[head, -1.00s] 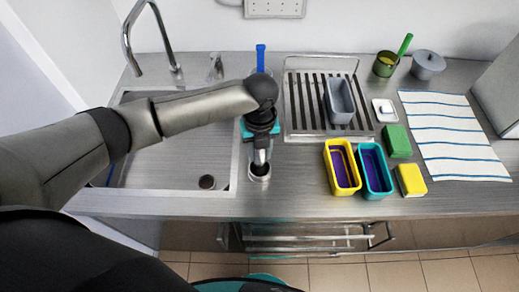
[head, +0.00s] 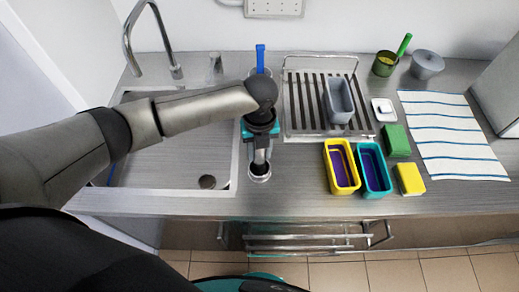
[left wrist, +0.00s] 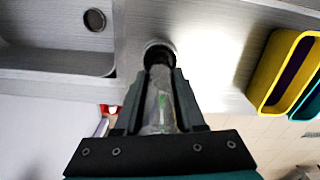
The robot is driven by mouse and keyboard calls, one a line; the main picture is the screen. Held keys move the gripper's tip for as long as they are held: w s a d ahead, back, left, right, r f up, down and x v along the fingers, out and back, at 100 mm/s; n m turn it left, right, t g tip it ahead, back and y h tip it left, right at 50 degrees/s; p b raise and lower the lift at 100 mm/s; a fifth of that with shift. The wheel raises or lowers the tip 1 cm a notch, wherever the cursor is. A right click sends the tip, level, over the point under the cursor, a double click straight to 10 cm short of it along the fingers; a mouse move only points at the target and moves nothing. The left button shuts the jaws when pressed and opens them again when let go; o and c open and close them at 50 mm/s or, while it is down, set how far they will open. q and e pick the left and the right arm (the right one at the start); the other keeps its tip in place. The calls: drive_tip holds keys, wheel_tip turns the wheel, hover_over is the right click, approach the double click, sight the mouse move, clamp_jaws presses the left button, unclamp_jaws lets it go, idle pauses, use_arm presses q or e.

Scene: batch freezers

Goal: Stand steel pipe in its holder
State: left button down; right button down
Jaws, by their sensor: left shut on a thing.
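The steel pipe (head: 260,156) is a short shiny grey tube at the front of the counter, just right of the sink. My left gripper (head: 261,142) points down and is shut on it; in the left wrist view the pipe (left wrist: 160,100) lies between the two black fingers. The holder (head: 260,177) is a small round metal cup on the counter, straight below the pipe. It shows as a dark ring in the left wrist view (left wrist: 158,47). The pipe's lower end meets or overlaps the holder's opening; how deep it sits is hidden. My right gripper is out of view.
Right of the holder stand a yellow bin (head: 328,165) and a teal bin (head: 363,170). Behind them is a dish rack (head: 300,133) with a grey tub (head: 340,100). A blue-handled item (head: 260,58) stands behind my gripper. The sink (head: 165,177) is left.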

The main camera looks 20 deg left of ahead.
use_arm(q)
drive_tip(key=shift+f+b, duration=0.4)
drive_tip(key=shift+f, duration=0.2)
drive_tip(key=c, duration=0.8)
unclamp_jaws()
drive_tip(key=shift+o, duration=0.2)
drive_tip(key=shift+r+p, duration=3.65)
drive_tip(key=shift+r, duration=1.8)
drive_tip(key=shift+d, duration=0.1)
